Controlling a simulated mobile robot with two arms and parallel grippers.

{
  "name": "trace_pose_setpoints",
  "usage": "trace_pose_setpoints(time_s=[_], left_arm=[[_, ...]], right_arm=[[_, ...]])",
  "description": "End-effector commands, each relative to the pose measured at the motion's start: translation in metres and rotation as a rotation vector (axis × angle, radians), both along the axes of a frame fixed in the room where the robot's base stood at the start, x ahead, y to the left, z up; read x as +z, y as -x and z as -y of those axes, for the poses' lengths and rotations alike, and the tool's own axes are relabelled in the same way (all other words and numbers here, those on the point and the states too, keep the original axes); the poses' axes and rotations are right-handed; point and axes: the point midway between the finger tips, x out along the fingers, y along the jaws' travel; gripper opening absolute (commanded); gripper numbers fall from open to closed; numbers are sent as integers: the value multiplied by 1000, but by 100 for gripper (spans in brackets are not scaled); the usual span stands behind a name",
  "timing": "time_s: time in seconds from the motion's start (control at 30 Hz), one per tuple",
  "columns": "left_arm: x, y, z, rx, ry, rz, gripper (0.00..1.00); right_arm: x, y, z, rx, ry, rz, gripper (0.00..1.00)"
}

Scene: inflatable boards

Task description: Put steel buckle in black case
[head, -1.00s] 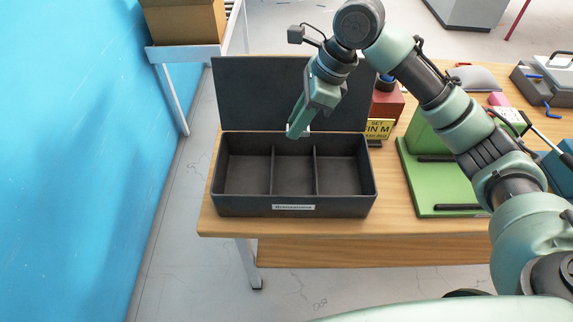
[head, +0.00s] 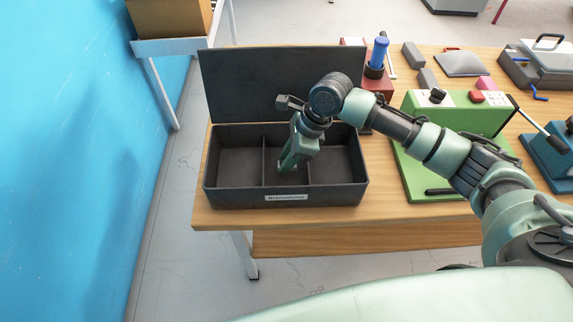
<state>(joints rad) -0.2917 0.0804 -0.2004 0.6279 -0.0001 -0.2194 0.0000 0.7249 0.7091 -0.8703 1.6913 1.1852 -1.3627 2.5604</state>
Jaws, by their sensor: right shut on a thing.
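The black case (head: 220,197) stands open on the wooden table, its lid upright at the back and a white label on its front wall. Dividers split it into three compartments. My right gripper (head: 284,168) points down inside the middle compartment, close to the left divider. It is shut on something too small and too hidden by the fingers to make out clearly. The steel buckle is not seen apart from the gripper; the left and right compartments look empty. My left gripper is not in view.
A green machine (head: 459,118) on a green base stands right of the case. Behind it are a red block with a blue-handled tool (head: 378,55), grey blocks and a grey pad (head: 461,64). A blue wall (head: 60,160) runs along the left. The table's front edge is clear.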

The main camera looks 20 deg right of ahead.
Motion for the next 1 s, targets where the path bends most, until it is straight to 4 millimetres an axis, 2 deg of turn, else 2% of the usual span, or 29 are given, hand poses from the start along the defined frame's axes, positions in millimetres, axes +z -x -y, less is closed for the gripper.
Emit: trace_pose_setpoints(time_s=[0.1, 0.2, 0.57, 0.6, 0.67, 1.0], left_arm=[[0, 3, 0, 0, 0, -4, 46], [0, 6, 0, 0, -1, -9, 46], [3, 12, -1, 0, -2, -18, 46], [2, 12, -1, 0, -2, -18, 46], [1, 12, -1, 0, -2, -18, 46], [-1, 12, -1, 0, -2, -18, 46]], right_arm=[[-19, 1, 0, -1, 0, -5, 0], [-27, 0, 0, 0, 0, -2, 0], [-30, 0, 0, -1, 0, -3, 0], [-30, 0, 0, -1, 1, -2, 31], [-30, 0, 0, -1, 1, -2, 44], [-29, 0, 0, 0, 0, 0, 44]])
